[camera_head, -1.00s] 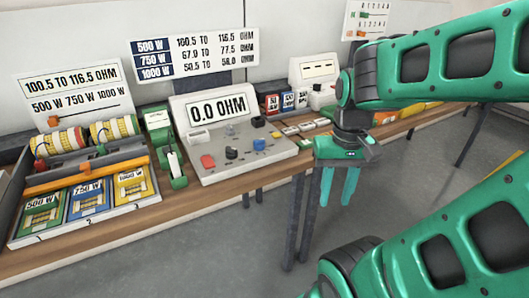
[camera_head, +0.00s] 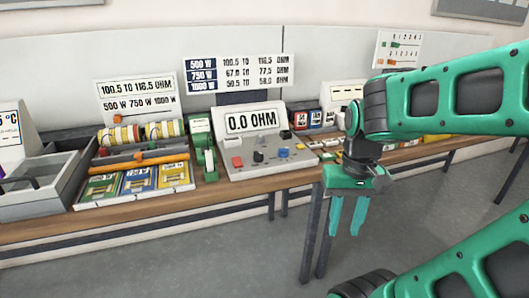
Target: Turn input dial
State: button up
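The ohm meter (camera_head: 255,120) stands on the bench with its display reading 0.0 OHM. Its sloped grey control panel (camera_head: 236,172) carries a red button (camera_head: 237,162), dark round knobs, a blue piece (camera_head: 283,153) and a yellow one. One dark knob (camera_head: 258,156) sits near the middle of the panel. I cannot tell which knob is the input dial. My gripper (camera_head: 347,217) points down in front of the bench edge, right of the meter and apart from it. Its two teal fingers are spread with nothing between them.
A tray with green, blue and yellow cards (camera_head: 139,182) and striped coils (camera_head: 119,135) lies left of the meter. A green tape dispenser (camera_head: 204,150) stands between them. A grey bin (camera_head: 40,203) is at far left. Floor in front is clear.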

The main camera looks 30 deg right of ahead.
aim_at(283, 153)
jog(key=u, duration=0.1)
jog(key=i, duration=1)
jog(key=z, duration=0.05)
